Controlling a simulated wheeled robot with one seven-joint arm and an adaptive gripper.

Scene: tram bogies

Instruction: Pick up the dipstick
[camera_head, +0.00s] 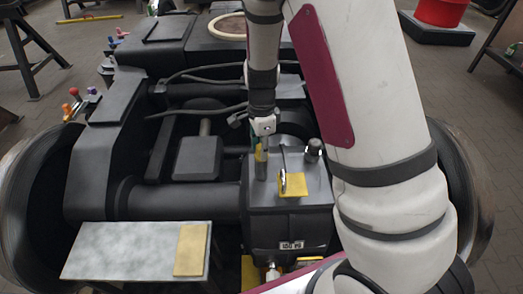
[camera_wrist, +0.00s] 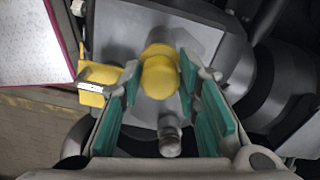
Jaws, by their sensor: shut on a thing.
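The dipstick has a rounded yellow top (camera_wrist: 159,72), seen in the wrist view between the green pads of my gripper (camera_wrist: 158,82). My gripper is shut on this top. The dipstick looks upright at the housing's top left. Its lower part is hidden, so I cannot tell how far it sits in the housing.
A yellow plate with a metal piece (camera_head: 291,185) and a metal cap (camera_head: 313,149) are close by on the housing. Dark cables (camera_head: 205,72) run behind.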

